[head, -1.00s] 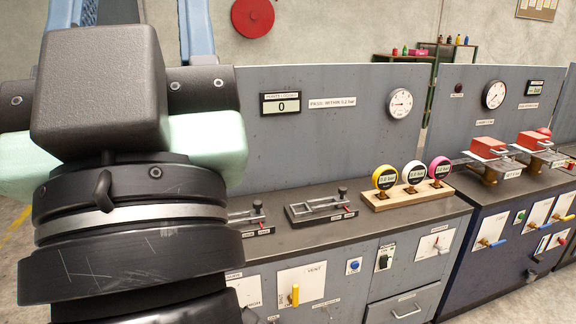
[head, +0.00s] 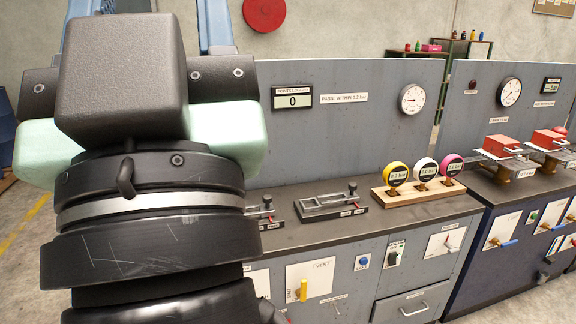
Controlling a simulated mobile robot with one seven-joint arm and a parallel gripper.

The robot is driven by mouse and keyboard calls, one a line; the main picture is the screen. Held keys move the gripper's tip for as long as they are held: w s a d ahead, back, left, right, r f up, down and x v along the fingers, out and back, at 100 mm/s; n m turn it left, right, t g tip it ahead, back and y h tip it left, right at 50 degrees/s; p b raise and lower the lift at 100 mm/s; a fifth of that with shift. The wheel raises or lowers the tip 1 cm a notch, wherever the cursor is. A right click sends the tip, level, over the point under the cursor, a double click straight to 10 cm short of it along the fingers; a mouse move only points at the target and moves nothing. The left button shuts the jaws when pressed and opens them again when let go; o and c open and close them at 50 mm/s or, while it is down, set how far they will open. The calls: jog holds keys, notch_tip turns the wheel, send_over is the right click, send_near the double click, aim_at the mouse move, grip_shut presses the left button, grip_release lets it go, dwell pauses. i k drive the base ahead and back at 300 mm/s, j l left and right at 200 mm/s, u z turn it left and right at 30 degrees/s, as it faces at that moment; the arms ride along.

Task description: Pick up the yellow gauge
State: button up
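The yellow gauge (head: 396,174) stands upright in a wooden rack (head: 411,195) on the grey bench top. It is the leftmost of three round gauges in a row. A white gauge (head: 425,169) is in the middle and a pink gauge (head: 451,165) is on the right. Each sits on a brass-coloured fitting. My arm fills the left side of the head view, well to the left of the rack. My gripper's fingers do not show, so their state is hidden.
Two metal clamp fixtures stand left of the rack; the nearer full one (head: 331,203) is on the bench top. A grey back panel (head: 350,135) rises behind. A dark blue bench (head: 510,205) with red-topped fixtures stands to the right. Bare bench top lies in front of the rack.

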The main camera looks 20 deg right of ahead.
aim_at(396, 174)
jog(key=i+l, duration=0.35)
jog(key=l, duration=0.15)
jog(key=i+l, duration=0.35)
jog(key=l, duration=0.15)
jog(key=i+l, duration=0.35)
jog(key=l, duration=0.15)
jog(key=i+l, duration=0.3)
jog(key=l, duration=0.25)
jog(key=i+l, duration=0.35)
jog(key=l, duration=0.15)
jog(key=i+l, duration=0.35)
jog(key=l, duration=0.15)
jog(key=i+l, duration=0.35)
jog(key=l, duration=0.15)
